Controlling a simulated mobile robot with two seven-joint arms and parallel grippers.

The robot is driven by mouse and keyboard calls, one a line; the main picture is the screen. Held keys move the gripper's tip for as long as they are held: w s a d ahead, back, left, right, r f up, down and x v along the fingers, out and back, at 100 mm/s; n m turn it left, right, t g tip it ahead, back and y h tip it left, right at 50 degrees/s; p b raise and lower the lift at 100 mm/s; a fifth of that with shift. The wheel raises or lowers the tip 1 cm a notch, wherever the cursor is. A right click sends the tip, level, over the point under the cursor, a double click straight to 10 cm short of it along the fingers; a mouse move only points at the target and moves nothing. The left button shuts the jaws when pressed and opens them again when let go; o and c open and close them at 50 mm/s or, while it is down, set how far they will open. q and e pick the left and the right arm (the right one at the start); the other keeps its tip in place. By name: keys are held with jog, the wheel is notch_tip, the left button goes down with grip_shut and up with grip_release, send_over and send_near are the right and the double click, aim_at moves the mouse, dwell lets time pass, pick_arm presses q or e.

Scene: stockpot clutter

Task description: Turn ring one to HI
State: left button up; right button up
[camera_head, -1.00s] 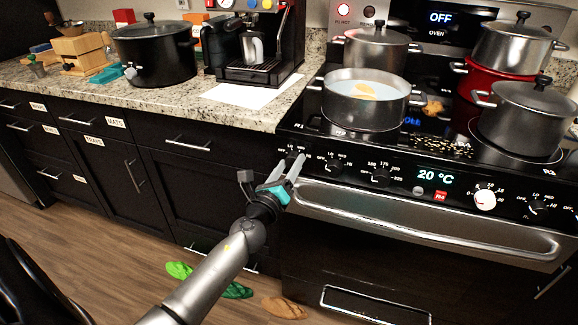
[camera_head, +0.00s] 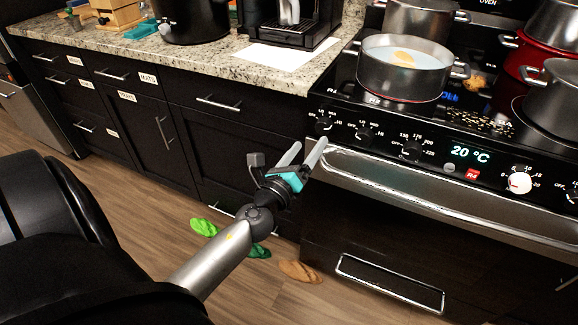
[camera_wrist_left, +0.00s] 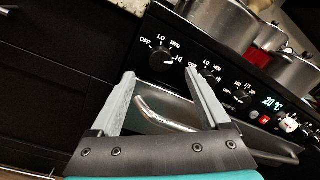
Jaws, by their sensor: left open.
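The leftmost black knob (camera_head: 322,124) sits on the stove's front panel below the burner marked R1. In the left wrist view the same knob (camera_wrist_left: 160,59) has OFF, LO, MED and HI marked around it. I cannot clearly tell which mark it points at. My left gripper (camera_head: 309,147) is open and empty, just below and in front of that knob, near the left end of the oven handle. In the left wrist view the gripper's fingers (camera_wrist_left: 159,76) point up toward the panel, with the knob beyond and between the tips. My right gripper is not in view.
A similar knob (camera_head: 363,134) stands just right. The oven handle (camera_head: 420,200) runs below the panel. An open pot with liquid (camera_head: 404,82) stands on the front left burner. Black cabinets (camera_head: 218,125) lie left. Green and brown things (camera_head: 300,272) lie on the floor.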

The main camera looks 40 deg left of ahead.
pick_arm(q)
jog(key=b+v, duration=0.2)
jog(key=v, duration=0.6)
jog(key=shift+s, duration=0.25)
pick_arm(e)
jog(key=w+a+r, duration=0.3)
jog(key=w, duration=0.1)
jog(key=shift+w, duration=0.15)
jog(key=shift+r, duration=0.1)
